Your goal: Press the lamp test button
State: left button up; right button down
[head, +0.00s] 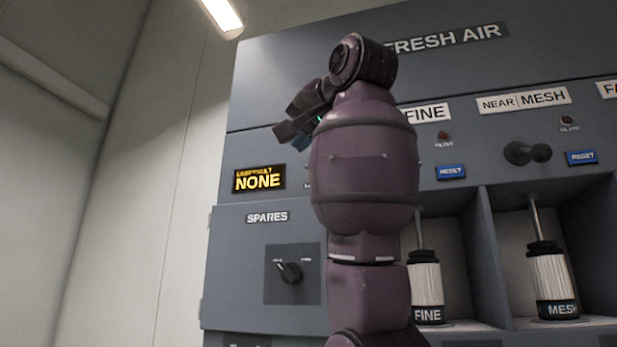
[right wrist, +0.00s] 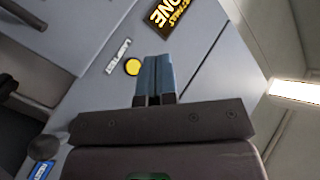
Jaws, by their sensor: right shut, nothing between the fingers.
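The lamp test button is a round yellow button (right wrist: 133,67) on the grey panel in the right wrist view, beside a small white label (right wrist: 118,56) whose text is too blurred to read surely. My right gripper (right wrist: 156,62) has blue fingers, shut and empty. In that view its tips appear just beside the button; a gap to the panel cannot be judged. In the head view the right gripper (head: 285,132) is raised in front of the panel, above the lit display, and my arm hides the button. My left gripper is not in view.
A lit display (head: 259,178) reading NONE is left of my arm, also in the right wrist view (right wrist: 175,16). Below it is a spares door with a dark rotary handle (head: 290,272). Blue reset buttons (head: 451,172) and open filter bays lie to the right.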

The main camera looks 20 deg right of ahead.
pick_arm(q)
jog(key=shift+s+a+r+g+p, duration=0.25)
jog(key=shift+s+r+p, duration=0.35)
jog(key=shift+p, duration=1.1)
pick_arm(e)
jog(key=w+d, duration=0.4)
jog(key=w, duration=0.4)
jog(key=shift+d, duration=0.4)
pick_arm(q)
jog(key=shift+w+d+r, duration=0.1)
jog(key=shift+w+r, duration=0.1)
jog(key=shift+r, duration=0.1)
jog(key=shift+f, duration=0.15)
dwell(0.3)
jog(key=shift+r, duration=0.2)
pick_arm(e)
jog(key=shift+w+d, duration=0.25)
jog(key=shift+w, duration=0.1)
